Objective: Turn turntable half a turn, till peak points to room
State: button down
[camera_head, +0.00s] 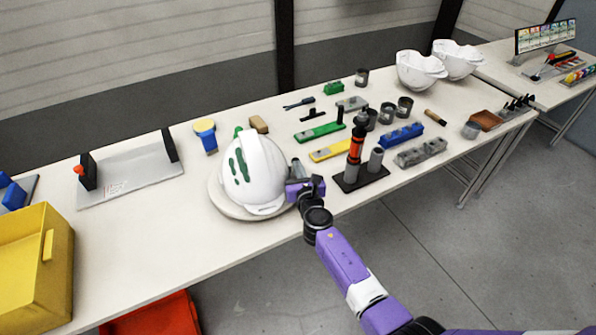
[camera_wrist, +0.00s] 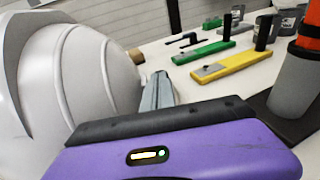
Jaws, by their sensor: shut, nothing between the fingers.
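A white helmet shell (camera_head: 254,170) with dark green stripe marks on its side sits on a round pale turntable (camera_head: 222,205) near the front edge of the long table. My gripper (camera_head: 302,174) is at the right side of the helmet, low and close to the turntable's rim. It is shut and holds nothing. In the wrist view the helmet (camera_wrist: 75,85) fills the left side, its ribbed white surface just beyond my purple gripper body. Whether my gripper touches the helmet or the turntable cannot be told. The turntable's right part is hidden behind my gripper.
A black stand with an orange-and-black tool (camera_head: 355,140) and grey cylinders is just right of my gripper. Green (camera_head: 319,132) and yellow (camera_head: 332,150) bars lie behind it. A yellow bin (camera_head: 38,265) is far left.

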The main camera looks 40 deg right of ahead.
jog(key=shift+w+d+n+t+y, duration=0.3)
jog(key=shift+w+d+n+y, duration=0.1)
jog(key=shift+y, duration=0.1)
jog(key=shift+w, duration=0.1)
dwell(0.4)
